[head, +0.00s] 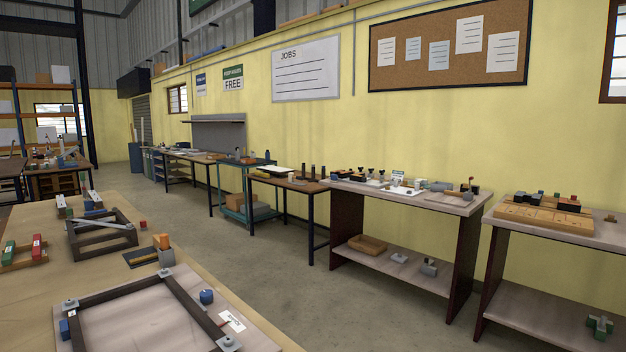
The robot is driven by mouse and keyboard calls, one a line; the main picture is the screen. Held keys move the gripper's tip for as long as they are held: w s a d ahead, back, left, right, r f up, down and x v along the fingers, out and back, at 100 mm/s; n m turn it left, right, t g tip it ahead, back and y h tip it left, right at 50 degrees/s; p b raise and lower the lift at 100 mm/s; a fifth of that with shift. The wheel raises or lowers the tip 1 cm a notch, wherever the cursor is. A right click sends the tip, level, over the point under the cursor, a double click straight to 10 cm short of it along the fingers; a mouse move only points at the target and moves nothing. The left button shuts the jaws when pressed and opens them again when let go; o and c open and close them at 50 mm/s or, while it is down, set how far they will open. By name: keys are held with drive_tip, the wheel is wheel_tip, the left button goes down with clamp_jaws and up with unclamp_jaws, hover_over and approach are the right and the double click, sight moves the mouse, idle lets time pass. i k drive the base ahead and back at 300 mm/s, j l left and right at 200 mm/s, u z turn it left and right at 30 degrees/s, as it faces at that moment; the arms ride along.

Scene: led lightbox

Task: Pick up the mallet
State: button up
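I cannot pick out a mallet with certainty in the head view. Many items on the benches are small and far off. My gripper is not in view. On the near wooden table (215,290) at the lower left, a dark square frame (185,297) with grey corner pieces lies on a pale board. A blue rounded piece (207,296) and a white label (232,320) are beside the frame.
A smaller dark frame (80,247), red and green blocks and a red cube (143,224) lie farther along the table. Benches line the yellow wall, including a wooden-topped one (450,204) and one at right (600,236). Open grey floor (300,300) lies between.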

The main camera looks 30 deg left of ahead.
sight(291, 177)
drive_tip(key=i+l, duration=0.1)
drive_tip(key=i, duration=2.5)
drive_tip(key=i+u, duration=0.8)
drive_tip(key=i+l+u, duration=0.35)
drive_tip(key=i+j+u, duration=0.2)
drive_tip(key=i+u, duration=0.2)
drive_tip(key=i+j+u, duration=0.1)
drive_tip(key=i+u, duration=0.7)
drive_tip(key=i+z, duration=0.15)
drive_tip(key=i, duration=0.4)
drive_tip(key=i+j+z, duration=0.2)
drive_tip(key=i, duration=0.35)
drive_tip(key=i+j+z, duration=0.15)
drive_tip(key=i, duration=0.4)
drive_tip(key=i+j+z, duration=0.2)
drive_tip(key=i+z, duration=0.25)
drive_tip(key=i+j+z, duration=0.45)
drive_tip(key=i+j+u, duration=0.15)
drive_tip(key=i+u, duration=0.2)
drive_tip(key=i, duration=0.4)
drive_tip(key=i+u, duration=0.4)
drive_tip(key=i, duration=0.35)
